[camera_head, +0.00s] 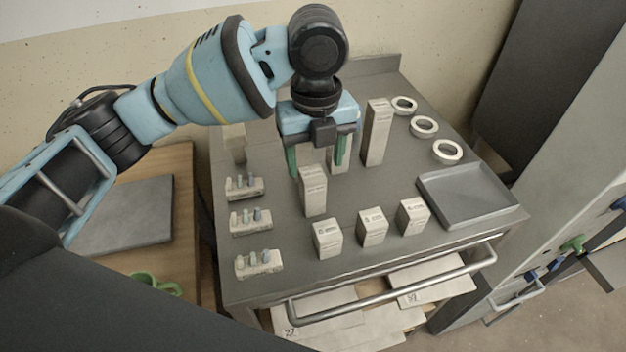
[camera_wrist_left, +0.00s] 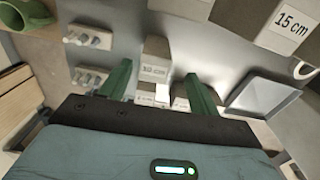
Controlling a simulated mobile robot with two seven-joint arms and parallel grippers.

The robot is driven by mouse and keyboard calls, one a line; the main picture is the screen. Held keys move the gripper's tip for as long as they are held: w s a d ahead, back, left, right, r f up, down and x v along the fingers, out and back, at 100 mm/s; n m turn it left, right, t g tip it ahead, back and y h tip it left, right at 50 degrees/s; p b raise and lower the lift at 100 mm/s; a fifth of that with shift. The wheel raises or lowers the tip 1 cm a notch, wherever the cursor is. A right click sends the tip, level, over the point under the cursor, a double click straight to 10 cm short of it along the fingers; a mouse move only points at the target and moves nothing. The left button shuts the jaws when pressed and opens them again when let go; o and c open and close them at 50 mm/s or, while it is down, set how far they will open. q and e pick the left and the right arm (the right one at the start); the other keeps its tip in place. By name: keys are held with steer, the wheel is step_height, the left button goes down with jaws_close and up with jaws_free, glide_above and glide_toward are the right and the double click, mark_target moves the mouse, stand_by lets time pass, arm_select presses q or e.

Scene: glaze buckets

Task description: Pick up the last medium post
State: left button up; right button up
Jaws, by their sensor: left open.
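My left gripper (camera_head: 317,165) points down over the grey worktop, its two green fingers spread apart and empty. A medium post (camera_head: 313,192), pale and upright, stands just in front of the fingers. In the left wrist view a post marked 10 cm (camera_wrist_left: 155,70) shows beyond and between the fingertips (camera_wrist_left: 163,85). Another pale post (camera_head: 335,160) stands behind the gripper, partly hidden by the right finger. A taller post (camera_head: 377,132) stands to the right. A post marked 15 cm (camera_wrist_left: 290,22) shows at the wrist view's top right. My right gripper is not in view.
Three short posts (camera_head: 372,227) stand along the front edge. Three small racks with pegs (camera_head: 250,221) line the left side, with another block (camera_head: 235,143) behind. White rings (camera_head: 424,126) and an empty grey tray (camera_head: 427,188) are at the right. A metal handle (camera_head: 390,288) runs along the front.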

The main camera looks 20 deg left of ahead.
mark_target(314, 173)
arm_select(q)
steer(key=shift+s+f, duration=0.2)
steer(key=shift+s, duration=0.15)
steer(key=shift+f, duration=0.9)
steer(key=shift+w+f, duration=0.15)
steer(key=shift+f, duration=0.3)
steer(key=shift+s+a+f, duration=0.1)
steer(key=shift+f, duration=1.05)
steer(key=shift+s+a+f, duration=0.1)
steer(key=shift+f, duration=1)
steer(key=c, duration=1.3)
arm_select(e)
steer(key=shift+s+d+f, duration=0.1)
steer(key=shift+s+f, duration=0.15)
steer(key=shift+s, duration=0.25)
arm_select(q)
steer(key=shift+r, duration=0.2)
